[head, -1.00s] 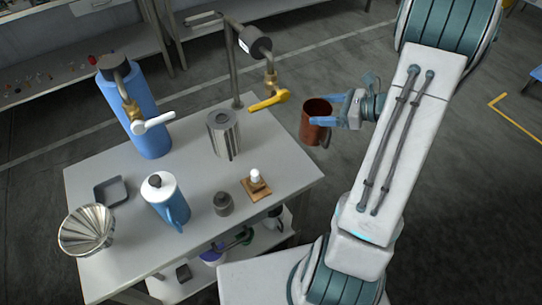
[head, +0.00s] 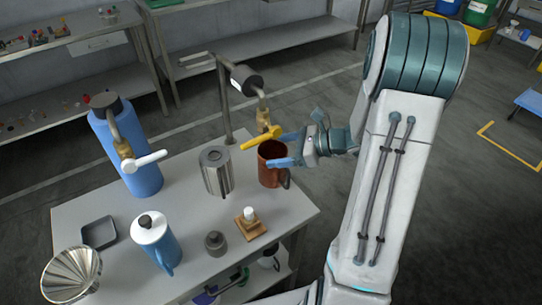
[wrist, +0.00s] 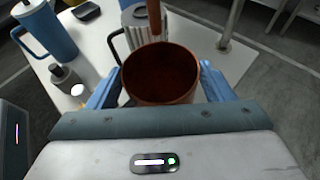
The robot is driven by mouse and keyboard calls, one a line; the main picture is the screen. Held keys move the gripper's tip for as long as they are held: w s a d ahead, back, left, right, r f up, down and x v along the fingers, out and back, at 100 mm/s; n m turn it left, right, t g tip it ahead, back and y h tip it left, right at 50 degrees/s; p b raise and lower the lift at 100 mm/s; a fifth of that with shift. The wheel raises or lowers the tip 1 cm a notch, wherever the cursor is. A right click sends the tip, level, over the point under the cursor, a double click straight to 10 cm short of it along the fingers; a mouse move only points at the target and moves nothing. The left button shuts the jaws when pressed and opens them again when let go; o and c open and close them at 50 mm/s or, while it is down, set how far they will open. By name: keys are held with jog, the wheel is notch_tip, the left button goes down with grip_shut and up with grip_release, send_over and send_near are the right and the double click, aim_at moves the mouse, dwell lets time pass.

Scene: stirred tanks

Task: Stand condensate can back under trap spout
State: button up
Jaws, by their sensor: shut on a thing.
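The condensate can (head: 271,170) is a brown-red open mug with a side handle. My gripper (head: 284,149) is shut on it from the right, with a blue finger on each side. The can looks upright and empty in the wrist view (wrist: 160,80). It is at the right rear of the table, just below the trap spout (head: 263,115), a brass piece with a yellow lever on a bent grey pipe. I cannot tell whether the can's base touches the table or whether its mouth is exactly under the spout.
A steel canister (head: 215,172) stands just left of the can. The grey table (head: 195,225) also bears a blue flask (head: 135,160), a blue-white jug (head: 154,240), a small grey weight (head: 215,243), a wooden block with a white knob (head: 249,224), a dark tray (head: 98,232) and a fluted funnel (head: 72,274).

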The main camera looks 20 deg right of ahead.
aim_at(271, 158)
jog(key=shift+w+a, duration=0.35)
jog(key=shift+a, duration=0.25)
jog(key=shift+w+a, duration=0.2)
jog(key=shift+a, duration=0.35)
jog(key=shift+f, duration=1.75)
jog(key=shift+f, duration=0.15)
jog(key=o, duration=1.5)
